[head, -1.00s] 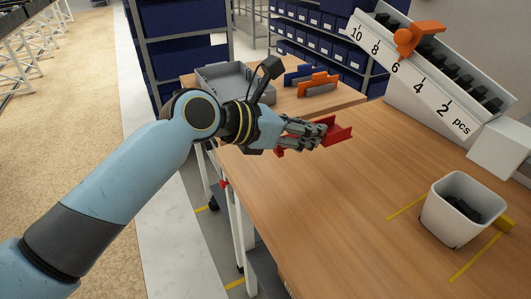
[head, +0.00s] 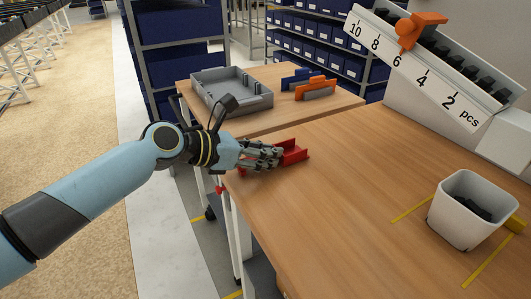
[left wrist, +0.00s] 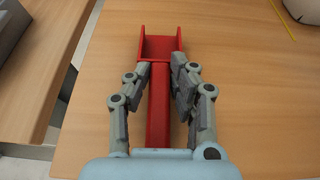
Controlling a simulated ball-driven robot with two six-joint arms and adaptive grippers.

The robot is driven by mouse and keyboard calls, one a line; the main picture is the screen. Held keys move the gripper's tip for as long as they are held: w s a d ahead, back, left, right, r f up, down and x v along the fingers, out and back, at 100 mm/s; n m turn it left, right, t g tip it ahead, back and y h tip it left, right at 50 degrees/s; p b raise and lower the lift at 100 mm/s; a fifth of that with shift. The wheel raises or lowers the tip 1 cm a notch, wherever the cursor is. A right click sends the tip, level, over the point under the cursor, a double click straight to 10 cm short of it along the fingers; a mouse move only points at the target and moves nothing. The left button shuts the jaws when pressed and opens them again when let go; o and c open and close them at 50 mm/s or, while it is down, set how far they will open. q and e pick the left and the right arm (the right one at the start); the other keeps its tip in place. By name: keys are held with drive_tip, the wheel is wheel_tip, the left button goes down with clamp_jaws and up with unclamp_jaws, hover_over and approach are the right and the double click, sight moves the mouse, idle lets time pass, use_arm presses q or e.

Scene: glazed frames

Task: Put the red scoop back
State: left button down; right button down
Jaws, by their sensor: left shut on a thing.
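The red scoop (head: 292,154) is at the left part of the wooden table, low over its top. I cannot tell whether it touches the wood. My left gripper (head: 276,156) is shut on the scoop. In the left wrist view the scoop (left wrist: 160,50) points away from me, its open tray beyond the fingertips. Its handle runs back between the fingers of my left gripper (left wrist: 164,75). My right gripper is in neither view.
A white bin (head: 467,205) with dark parts stands at the right between yellow marks. A numbered white rack (head: 420,75) with an orange slider (head: 417,32) stands behind. A grey tray (head: 231,88) and blue and orange scoops (head: 315,88) are on the back table. The middle is clear.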

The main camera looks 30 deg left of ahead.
use_arm(q)
drive_tip(key=shift+f, duration=0.1)
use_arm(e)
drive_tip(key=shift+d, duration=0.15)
use_arm(q)
drive_tip(key=c, duration=1.2)
unclamp_jaws()
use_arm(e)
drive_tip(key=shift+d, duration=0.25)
use_arm(q)
drive_tip(key=shift+o, duration=0.2)
